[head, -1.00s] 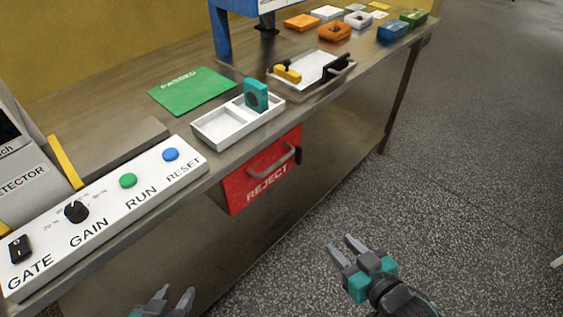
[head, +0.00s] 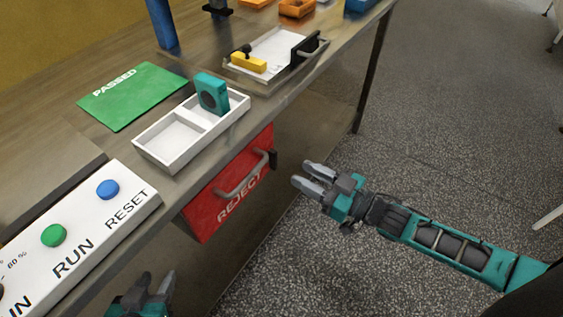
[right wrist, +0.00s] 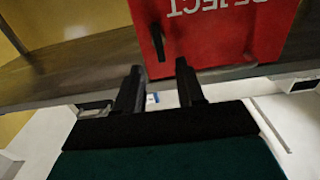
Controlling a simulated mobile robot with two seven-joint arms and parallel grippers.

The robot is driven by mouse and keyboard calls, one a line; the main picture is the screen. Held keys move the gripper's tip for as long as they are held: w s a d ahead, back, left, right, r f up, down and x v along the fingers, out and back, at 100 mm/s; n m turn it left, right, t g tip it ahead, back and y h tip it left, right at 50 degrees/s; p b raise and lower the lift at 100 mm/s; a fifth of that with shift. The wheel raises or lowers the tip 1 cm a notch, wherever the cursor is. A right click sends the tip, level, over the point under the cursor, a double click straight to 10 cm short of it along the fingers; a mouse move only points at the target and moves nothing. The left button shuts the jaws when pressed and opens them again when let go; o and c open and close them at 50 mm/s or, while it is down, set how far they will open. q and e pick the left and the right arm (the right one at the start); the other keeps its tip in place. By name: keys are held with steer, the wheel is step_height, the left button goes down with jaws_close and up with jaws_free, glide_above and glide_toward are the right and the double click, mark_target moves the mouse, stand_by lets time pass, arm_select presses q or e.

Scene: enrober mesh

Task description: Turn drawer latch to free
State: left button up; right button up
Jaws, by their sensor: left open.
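The red REJECT drawer (head: 205,215) hangs under the bench edge, with a grey bar handle (head: 240,182) on its front. A small black latch (head: 272,159) sits at the drawer's right edge and stands roughly upright. In the right wrist view the drawer (right wrist: 220,25) appears upside down and the black latch (right wrist: 158,43) lies ahead of the fingers. My right gripper (head: 304,180) is open and empty, to the right of the latch and apart from it. My left gripper (head: 158,292) is open at the bottom of the head view, below the control panel.
On the bench are a white two-compartment tray (head: 150,150) with a teal block (head: 211,94), a green PASSED mat (head: 130,97), and a metal tray (head: 275,55) with a yellow block (head: 248,63). The control panel (head: 110,235) is at left.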

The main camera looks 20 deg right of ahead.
mark_target(276, 160)
steer(key=x, duration=0.7)
steer(key=shift+b, duration=0.3)
jaws_close()
